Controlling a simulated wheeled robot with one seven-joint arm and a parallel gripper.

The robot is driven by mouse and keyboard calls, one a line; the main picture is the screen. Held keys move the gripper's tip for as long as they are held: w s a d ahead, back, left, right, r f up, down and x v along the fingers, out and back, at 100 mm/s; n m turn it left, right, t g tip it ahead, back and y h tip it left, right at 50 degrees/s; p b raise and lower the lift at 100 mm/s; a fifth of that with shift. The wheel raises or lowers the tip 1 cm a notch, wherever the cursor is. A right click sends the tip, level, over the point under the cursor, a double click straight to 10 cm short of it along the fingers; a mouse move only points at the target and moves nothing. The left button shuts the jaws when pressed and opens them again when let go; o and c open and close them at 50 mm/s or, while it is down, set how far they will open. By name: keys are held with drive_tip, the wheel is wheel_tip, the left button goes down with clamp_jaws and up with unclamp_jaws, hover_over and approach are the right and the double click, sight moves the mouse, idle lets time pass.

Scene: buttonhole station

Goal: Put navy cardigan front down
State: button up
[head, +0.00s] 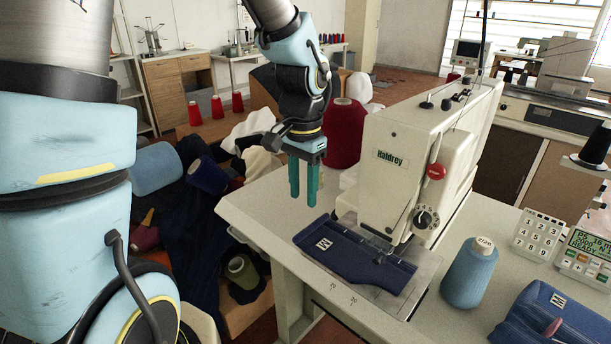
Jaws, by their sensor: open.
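The navy cardigan front (350,253) lies flat on the sewing machine's bed plate, a white mark on its left end. My gripper (303,200) hangs above the left part of the table (262,203), fingers pointing down. Its two teal fingers are apart with nothing between them. It is behind and to the left of the navy piece and not touching it. A second navy folded piece (560,318) with a white mark lies at the lower right of the table.
A blue thread cone (469,273) stands right of the bed plate. A keypad (538,233) and a display unit (588,255) stand at the right edge. The table's left corner is clear.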

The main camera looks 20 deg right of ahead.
sight(304, 230)
wheel_tip(304, 230, down, 7)
drive_tip(key=b, duration=0.6)
drive_tip(key=shift+d+b, duration=0.1)
drive_tip(key=shift+b, duration=0.2)
drive_tip(key=p, duration=0.3)
drive_tip(key=shift+r, duration=0.4)
drive_tip(key=p, duration=0.3)
drive_tip(key=shift+f, duration=0.15)
drive_tip(key=shift+f+p, duration=0.35)
drive_tip(key=shift+p, duration=0.05)
drive_tip(key=shift+f, duration=0.15)
drive_tip(key=shift+f+b, duration=0.85)
drive_tip(key=shift+b, duration=0.15)
